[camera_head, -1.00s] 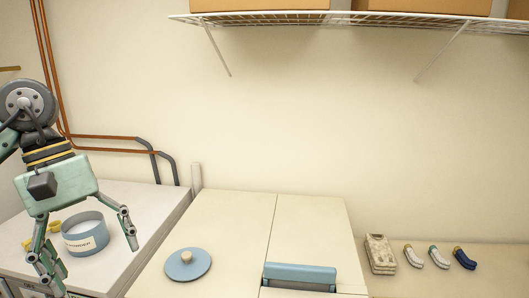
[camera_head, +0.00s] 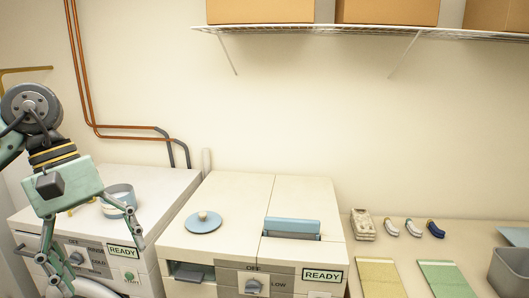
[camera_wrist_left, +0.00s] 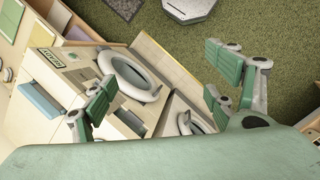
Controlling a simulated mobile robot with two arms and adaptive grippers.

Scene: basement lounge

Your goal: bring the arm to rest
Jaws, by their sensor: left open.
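My left gripper (camera_head: 95,262) hangs at the left of the head view, in front of the left washing machine. Its fingers are spread wide with nothing between them. In the left wrist view the two fingers (camera_wrist_left: 160,85) also stand far apart and empty, with the machine fronts and green carpet beyond. My right gripper is in neither view.
A blue-grey tub (camera_head: 119,197) stands on the left machine (camera_head: 160,180), partly behind my gripper. A round blue lid (camera_head: 203,226) lies on the middle machine (camera_head: 235,190). The counter at right holds a stacked block (camera_head: 362,225), several small curved items, yellow (camera_head: 380,277) and green (camera_head: 446,279) mats, and a grey bin (camera_head: 511,268).

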